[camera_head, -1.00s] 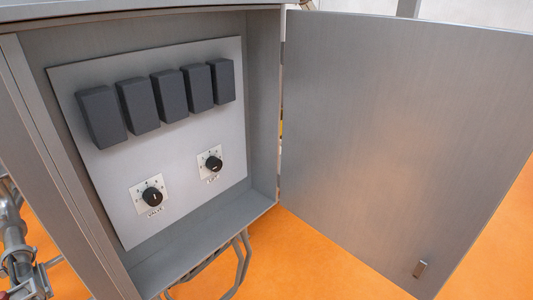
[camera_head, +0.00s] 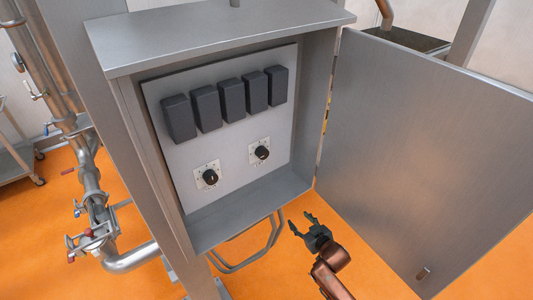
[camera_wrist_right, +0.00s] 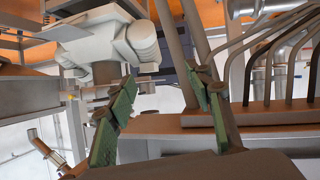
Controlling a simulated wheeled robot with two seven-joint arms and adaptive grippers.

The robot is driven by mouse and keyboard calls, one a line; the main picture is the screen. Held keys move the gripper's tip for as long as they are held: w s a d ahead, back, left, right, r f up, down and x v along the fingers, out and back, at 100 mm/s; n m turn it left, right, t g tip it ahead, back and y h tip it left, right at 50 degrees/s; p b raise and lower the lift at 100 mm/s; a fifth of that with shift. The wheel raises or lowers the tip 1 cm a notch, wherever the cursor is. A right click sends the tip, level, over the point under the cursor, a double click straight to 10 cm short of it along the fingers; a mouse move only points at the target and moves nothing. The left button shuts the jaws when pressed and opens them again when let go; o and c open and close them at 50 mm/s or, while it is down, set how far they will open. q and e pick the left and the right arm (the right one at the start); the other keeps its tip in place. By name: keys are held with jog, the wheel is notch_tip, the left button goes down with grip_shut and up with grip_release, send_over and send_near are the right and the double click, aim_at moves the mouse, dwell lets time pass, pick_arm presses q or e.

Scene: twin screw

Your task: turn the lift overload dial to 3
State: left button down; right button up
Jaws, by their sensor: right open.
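The lift overload dial (camera_head: 262,152) is a black round knob on a small white plate, at the right of the lower row on the cabinet's inner panel. Its number marks are too small to read. A similar valve dial (camera_head: 210,177) sits to its left and lower. My right gripper (camera_head: 299,222) is open and empty, below and to the right of the lift dial, outside the cabinet and well apart from it. Its two green-padded fingers (camera_wrist_right: 170,112) stand apart in the right wrist view, where neither dial shows. My left gripper is not in view.
The grey cabinet (camera_head: 230,45) stands open, its door (camera_head: 425,150) swung out to the right, close to my right arm. Several dark blocks (camera_head: 205,108) line the panel above the dials. Pipes with valves (camera_head: 90,200) stand at the left. Orange floor lies below.

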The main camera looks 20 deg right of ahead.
jog(key=a+r+n+t+y+p, duration=0.1)
jog(key=a+r, duration=0.1)
jog(key=r, duration=0.8)
jog(key=a+r+t+y+p, duration=0.1)
jog(key=a+r, duration=0.2)
jog(key=r, duration=0.6)
jog(key=n+t+y+p, duration=0.1)
jog(key=n+t+y, duration=0.1)
jog(key=y, duration=0.1)
send_near(265, 155)
jog(key=x, duration=0.3)
jog(key=p+x, duration=0.1)
jog(key=x, duration=0.4)
jog(key=shift+w+a+r, duration=0.15)
jog(key=shift+w+a, duration=0.05)
jog(key=shift+w, duration=0.1)
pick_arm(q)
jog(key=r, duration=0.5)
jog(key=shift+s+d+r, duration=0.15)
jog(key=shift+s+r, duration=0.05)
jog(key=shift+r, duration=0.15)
pick_arm(e)
jog(key=shift+w+a, duration=0.1)
jog(key=shift+w, duration=0.2)
jog(key=shift+c, duration=0.2)
pick_arm(q)
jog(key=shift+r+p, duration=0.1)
jog(key=shift+p, duration=0.2)
pick_arm(e)
jog(key=c, duration=1.1)
